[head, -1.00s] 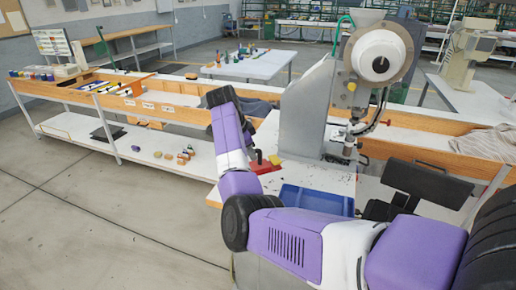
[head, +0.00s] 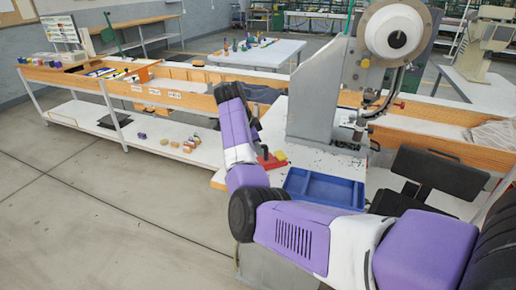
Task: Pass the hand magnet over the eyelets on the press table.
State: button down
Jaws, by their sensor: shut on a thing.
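The press table (head: 345,163) is a pale top under the grey eyelet press. Small dark specks, which look like the eyelets, lie scattered on it around the press foot. The hand magnet (head: 272,163) appears as a red block with a dark upright handle, at the table's left part, left of the blue tray. My gripper (head: 257,128) is just above it, mostly hidden behind my purple and black wrist. It is shut on the magnet's handle as far as I can tell; the fingertips are hard to see.
A blue divided tray (head: 322,190) sits at the table's front edge. A yellow block (head: 280,155) is beside the magnet. The press (head: 318,95) rises behind, its head overhanging the table. A black chair (head: 437,180) stands at right, and a long wooden bench (head: 175,100) runs behind.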

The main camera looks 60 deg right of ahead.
jog(key=shift+w+d+f+b, duration=0.1)
jog(key=shift+w+d+b, duration=0.2)
jog(key=shift+w+b, duration=0.35)
jog(key=shift+w+d+f+b, duration=0.1)
jog(key=shift+w+d+b, duration=0.15)
jog(key=shift+w+b, duration=0.4)
jog(key=shift+w+d+r, duration=0.15)
jog(key=shift+w, duration=0.35)
jog(key=shift+d, duration=0.1)
jog(key=shift+w+d+r+b, duration=0.1)
jog(key=shift+w+d+b, duration=0.15)
jog(key=shift+d+b, duration=0.65)
jog(key=shift+w+d+r+b, duration=0.1)
jog(key=shift+w+d+b, duration=0.2)
jog(key=shift+d+b, duration=0.6)
jog(key=shift+w+d+r+b, duration=0.1)
jog(key=shift+w+d+b, duration=0.15)
jog(key=shift+d+b, duration=0.65)
jog(key=shift+a, duration=0.1)
